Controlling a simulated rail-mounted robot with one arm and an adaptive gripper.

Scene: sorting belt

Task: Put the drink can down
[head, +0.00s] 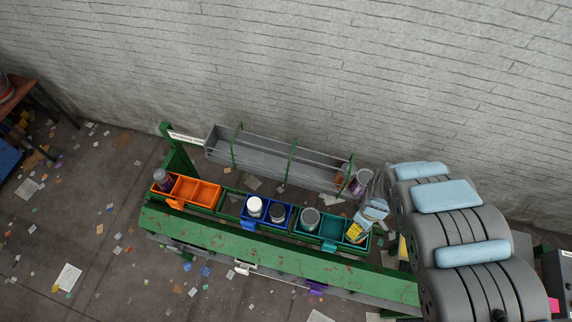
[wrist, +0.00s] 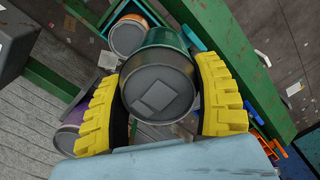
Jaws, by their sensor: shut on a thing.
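My gripper (wrist: 165,105) has yellow ridged fingers shut on the sides of a dark green can with a grey end, the drink can (wrist: 158,85). In the head view my gripper (head: 354,232) is at the right end of the teal bin (head: 331,246), and its body hides the held can there. Teal edges show beyond the can in the wrist view. I cannot tell whether the can touches the bin. A grey-topped can (head: 310,219) stands in the teal bin's left compartment; the middle compartment looks empty.
A blue bin (head: 242,221) holds a white-topped can and a dark one. An orange bin (head: 183,204) holds one dark can at its left. Behind runs a grey trough (head: 265,165) with a purple can (head: 361,183) at its right end. A green rail (head: 250,252) runs in front.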

